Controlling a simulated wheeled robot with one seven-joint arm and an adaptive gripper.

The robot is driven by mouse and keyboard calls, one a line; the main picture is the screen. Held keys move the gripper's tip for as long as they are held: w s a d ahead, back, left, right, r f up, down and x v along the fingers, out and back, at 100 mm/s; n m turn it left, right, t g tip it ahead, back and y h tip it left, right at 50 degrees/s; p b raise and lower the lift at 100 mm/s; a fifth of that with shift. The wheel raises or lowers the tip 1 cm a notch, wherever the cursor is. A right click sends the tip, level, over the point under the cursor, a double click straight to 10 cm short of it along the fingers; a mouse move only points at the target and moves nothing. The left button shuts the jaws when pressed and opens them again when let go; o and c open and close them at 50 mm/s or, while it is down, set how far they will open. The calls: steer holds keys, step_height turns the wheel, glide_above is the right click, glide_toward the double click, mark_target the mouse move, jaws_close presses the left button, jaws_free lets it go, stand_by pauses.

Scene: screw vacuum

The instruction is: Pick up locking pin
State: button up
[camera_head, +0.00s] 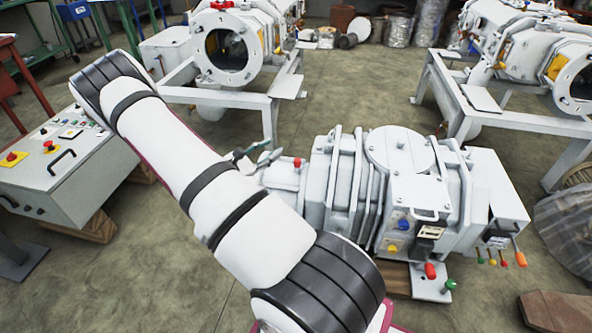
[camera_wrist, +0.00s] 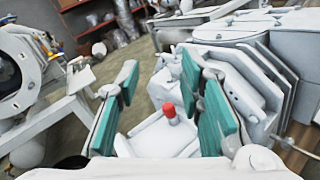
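A red-topped knob (camera_head: 297,163), which looks like the locking pin, stands on the left end of the white vacuum machine (camera_head: 340,180). In the wrist view the red knob (camera_wrist: 169,111) appears between my two teal-padded fingers, upright above a pale flat housing (camera_wrist: 155,138). My gripper (camera_wrist: 160,75) is open, with a wide gap between the pads and nothing held. In the head view only a small part of my gripper (camera_head: 257,153) shows beyond my arm, just left of the knob. I cannot tell the exact distance to the knob.
Ribbed white casing (camera_wrist: 240,85) rises close to my right finger. A control box (camera_head: 60,165) with buttons stands at the left. Other machines on white frames (camera_head: 240,100) stand behind. Coloured handles (camera_head: 431,270) stick out of the machine's front. Open floor lies between the machines.

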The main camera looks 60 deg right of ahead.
mark_target(296, 163)
steer(key=s+d+f+n+t+h+b, duration=0.1)
steer(key=d+f+n+t, duration=0.2)
steer(key=f, duration=0.5)
steer(key=d+f+n+t, duration=0.1)
steer(key=f+n+t, duration=0.25)
steer(key=f, duration=0.55)
steer(key=shift+n+g, duration=0.45)
steer(key=shift+n, duration=0.1)
steer(key=d+b, duration=0.2)
steer(key=d, duration=0.5)
steer(key=shift+f, duration=0.15)
steer(key=shift+s+d+r+b, duration=0.15)
steer(key=shift+d+b, duration=0.5)
steer(key=shift+d, duration=0.9)
steer(key=shift+w+d+r+b, duration=0.15)
steer(key=shift+d+b, duration=0.5)
steer(key=shift+d, duration=0.9)
steer(key=shift+s, duration=0.15)
jaws_close()
